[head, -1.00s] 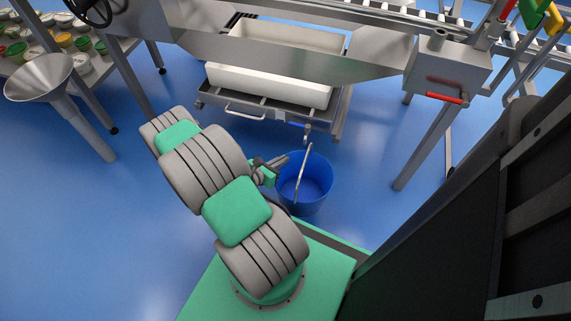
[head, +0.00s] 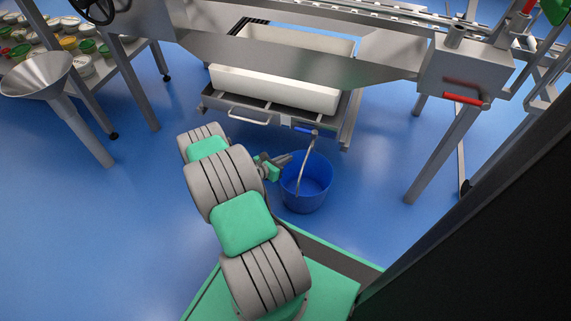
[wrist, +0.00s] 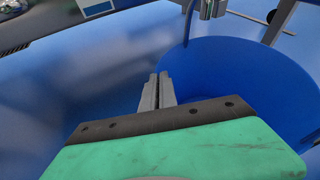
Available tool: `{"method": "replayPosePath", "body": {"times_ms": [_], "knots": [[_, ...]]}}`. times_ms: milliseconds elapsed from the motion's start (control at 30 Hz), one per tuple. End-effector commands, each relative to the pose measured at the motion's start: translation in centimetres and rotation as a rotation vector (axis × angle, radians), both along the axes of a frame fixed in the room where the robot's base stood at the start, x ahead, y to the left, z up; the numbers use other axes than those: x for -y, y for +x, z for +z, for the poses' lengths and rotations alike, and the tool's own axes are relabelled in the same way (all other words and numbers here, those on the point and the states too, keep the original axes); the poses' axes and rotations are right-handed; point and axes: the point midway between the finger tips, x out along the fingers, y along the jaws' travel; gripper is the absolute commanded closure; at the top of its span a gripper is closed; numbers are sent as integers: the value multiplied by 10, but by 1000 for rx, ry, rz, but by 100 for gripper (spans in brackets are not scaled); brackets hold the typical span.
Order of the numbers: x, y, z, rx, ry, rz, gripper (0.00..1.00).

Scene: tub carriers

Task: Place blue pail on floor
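The blue pail (head: 306,202) is upright in front of the white tub's carrier in the head view. Its pale handle (head: 303,165) stands up towards a hook (head: 315,133) at the carrier's front edge; it seems to hang there, but I cannot tell if its base touches the floor (head: 150,230). My gripper (head: 287,159) is at the pail's left, by the rim and handle. In the wrist view my fingers (wrist: 157,90) are close together with nothing visible between them, beside the wide blue pail wall (wrist: 240,80).
The white tub (head: 275,88) sits on a metal carrier (head: 250,117) under a steel frame. A steel funnel (head: 38,75) and a shelf of small pots (head: 85,47) stand at left. A frame leg (head: 435,150) stands at right. Blue floor is clear at left.

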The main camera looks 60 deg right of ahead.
Motion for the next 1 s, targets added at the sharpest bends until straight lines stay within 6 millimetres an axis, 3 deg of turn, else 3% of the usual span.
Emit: {"method": "replayPosePath", "body": {"times_ms": [33, 100, 433, 700, 1000], "knots": [[0, 0, -11, -1, -2, 1, 100], [1, 1, -15, 1, -2, 1, 100], [0, 0, -16, 0, -2, 0, 100], [0, 0, -17, 0, 0, 0, 76], [0, 0, -13, 2, -1, 0, 76]]}}
